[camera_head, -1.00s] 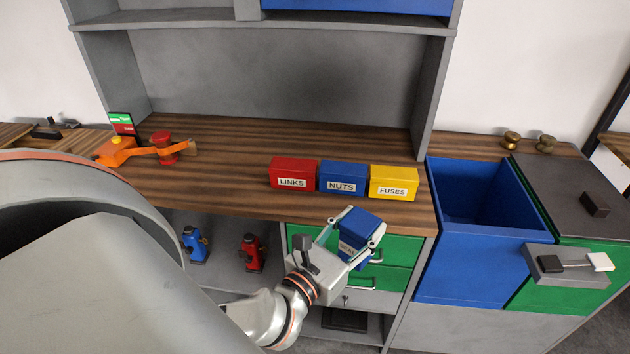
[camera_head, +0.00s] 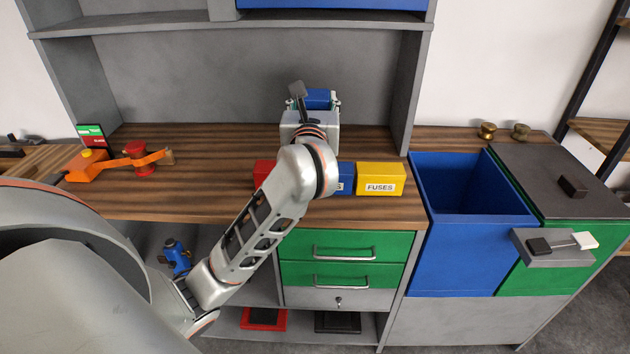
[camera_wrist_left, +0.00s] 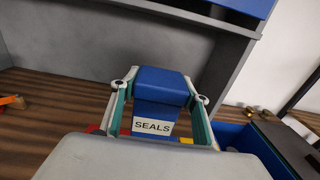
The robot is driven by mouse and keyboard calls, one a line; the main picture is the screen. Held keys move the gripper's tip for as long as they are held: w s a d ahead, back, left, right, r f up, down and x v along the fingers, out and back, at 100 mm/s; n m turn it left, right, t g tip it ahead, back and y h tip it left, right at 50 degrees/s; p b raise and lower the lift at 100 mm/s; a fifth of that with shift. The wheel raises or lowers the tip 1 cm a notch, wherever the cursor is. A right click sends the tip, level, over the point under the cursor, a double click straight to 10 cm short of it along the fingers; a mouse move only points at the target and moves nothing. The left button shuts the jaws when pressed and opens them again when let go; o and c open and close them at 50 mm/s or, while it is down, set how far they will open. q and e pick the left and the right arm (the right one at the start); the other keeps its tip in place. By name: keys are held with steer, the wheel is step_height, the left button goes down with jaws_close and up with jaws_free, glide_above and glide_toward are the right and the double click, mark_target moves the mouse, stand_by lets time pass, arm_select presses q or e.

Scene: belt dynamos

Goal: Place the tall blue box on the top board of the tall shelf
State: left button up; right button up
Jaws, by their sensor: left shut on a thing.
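My left gripper (camera_head: 313,106) is shut on a tall blue box (camera_head: 319,97), held above the wooden bench top in front of the grey back panel. In the left wrist view the box (camera_wrist_left: 161,84) stands upright between the two fingers, its white label reading SEALS. A shelf with dark uprights and wooden boards (camera_head: 603,131) shows partly at the right edge; its top is out of frame. My right gripper is not in view.
A yellow FUSES box (camera_head: 380,178), a blue box (camera_head: 346,178) and a red box (camera_head: 263,173) sit on the bench (camera_head: 220,165), the last two partly behind my arm. A grey overhead board (camera_head: 150,22) spans above. An open blue bin (camera_head: 470,190) stands at right.

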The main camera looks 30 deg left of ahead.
arm_select(q)
step_height(320, 180, down, 19)
steer(key=b, duration=0.3)
stand_by(0.3)
steer(key=shift+f+b, duration=0.1)
steer(key=shift+b, duration=0.2)
steer(key=o, duration=1.1)
steer(key=shift+f, duration=0.1)
steer(key=shift+c, duration=0.2)
steer(key=shift+o, duration=1.3)
